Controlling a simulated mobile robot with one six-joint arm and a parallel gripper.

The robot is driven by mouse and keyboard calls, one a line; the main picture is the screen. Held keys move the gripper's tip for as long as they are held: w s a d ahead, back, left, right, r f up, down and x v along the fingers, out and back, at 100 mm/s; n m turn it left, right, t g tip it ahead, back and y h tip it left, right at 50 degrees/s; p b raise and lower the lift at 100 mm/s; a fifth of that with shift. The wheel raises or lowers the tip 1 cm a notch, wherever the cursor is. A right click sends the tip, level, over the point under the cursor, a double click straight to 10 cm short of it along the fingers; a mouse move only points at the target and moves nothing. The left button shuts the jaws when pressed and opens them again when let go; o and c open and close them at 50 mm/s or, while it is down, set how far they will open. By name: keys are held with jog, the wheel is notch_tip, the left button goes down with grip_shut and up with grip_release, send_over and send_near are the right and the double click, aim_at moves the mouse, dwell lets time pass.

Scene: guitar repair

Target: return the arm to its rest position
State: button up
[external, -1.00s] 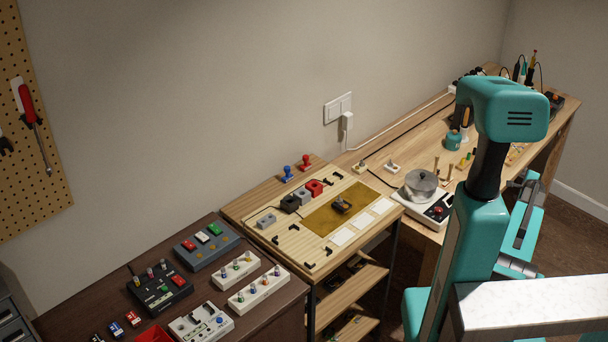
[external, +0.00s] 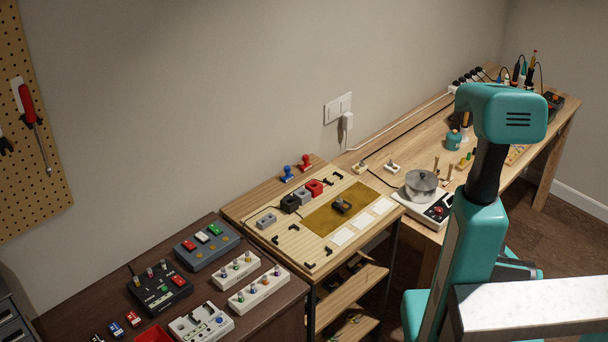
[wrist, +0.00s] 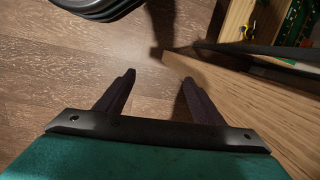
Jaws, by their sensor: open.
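My gripper (wrist: 158,88) shows in the wrist view with its two dark fingers spread apart and nothing between them. It points down over the brown wood floor (wrist: 120,70), with the edge of a light wooden board (wrist: 235,115) close to its right finger. In the external view my teal arm stands at the right, and its upper housing hides part of the long workbench. The gripper itself is hidden behind the arm there.
The long wooden workbench (external: 405,138) runs along the wall with a round metal pot (external: 421,184) on a white device. A wooden station (external: 285,243) and a dark cabinet (external: 270,318) with several pedals stand left. A dark rounded object (wrist: 97,8) lies at the wrist view's top.

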jog(key=s+a+n+g+h, duration=0.1)
jog(key=s+a+n, duration=0.3)
jog(key=s, duration=0.5)
jog(key=s+a+n+g+h, duration=0.1)
jog(key=s+a+n+g, duration=0.3)
jog(key=s, duration=0.6)
jog(key=shift+s+a+f+p, duration=0.2)
jog(key=shift+a+f+p, duration=0.05)
jog(key=shift+f+p, duration=0.05)
